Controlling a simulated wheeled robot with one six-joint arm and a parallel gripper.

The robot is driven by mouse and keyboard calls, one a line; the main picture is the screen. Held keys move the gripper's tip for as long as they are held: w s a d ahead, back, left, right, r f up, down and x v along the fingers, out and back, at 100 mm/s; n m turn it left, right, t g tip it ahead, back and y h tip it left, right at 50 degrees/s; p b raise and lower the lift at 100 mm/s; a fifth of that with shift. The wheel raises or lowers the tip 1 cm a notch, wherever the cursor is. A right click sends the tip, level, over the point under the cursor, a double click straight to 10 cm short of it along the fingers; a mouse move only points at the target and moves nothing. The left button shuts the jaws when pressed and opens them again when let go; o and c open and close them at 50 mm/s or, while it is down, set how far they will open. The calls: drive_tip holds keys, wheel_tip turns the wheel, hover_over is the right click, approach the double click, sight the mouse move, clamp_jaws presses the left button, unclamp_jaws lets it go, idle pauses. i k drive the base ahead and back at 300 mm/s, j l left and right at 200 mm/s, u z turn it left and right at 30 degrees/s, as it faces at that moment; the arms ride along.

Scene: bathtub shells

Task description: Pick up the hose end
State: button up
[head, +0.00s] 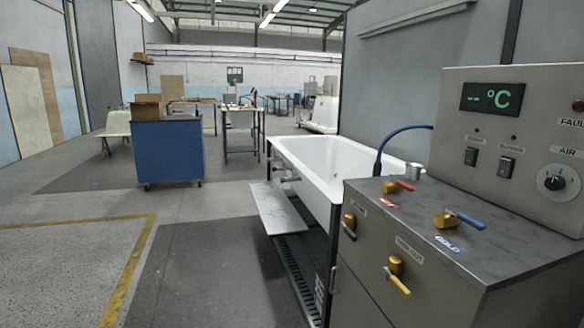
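A dark blue hose (388,143) arcs up behind the grey metal cabinet, beside the white bathtub (322,157). Its upper part runs right to the edge of the control panel. Its lower part goes down to about the back left corner of the cabinet top, where a darker piece shows. I cannot tell whether a free hose end is in sight. My gripper is not in view.
The grey cabinet (440,275) stands close at right, with a red-handled valve (398,186), a blue-handled valve (460,219) and a control panel (520,150). A metal step (279,207) juts out beside the tub. A blue cart (168,152) stands farther left. The floor at front left is clear.

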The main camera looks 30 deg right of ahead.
sight(377, 169)
drive_tip(key=i+z, duration=0.2)
drive_tip(key=i, duration=0.35)
drive_tip(key=i+j+z, duration=0.2)
drive_tip(key=i, duration=0.3)
drive_tip(key=i+j+z, duration=0.2)
drive_tip(key=i, duration=0.35)
drive_tip(key=i+l+z, duration=0.25)
drive_tip(key=i+z, duration=0.2)
drive_tip(key=i, duration=0.2)
drive_tip(key=i+z, duration=0.4)
drive_tip(key=i, duration=0.25)
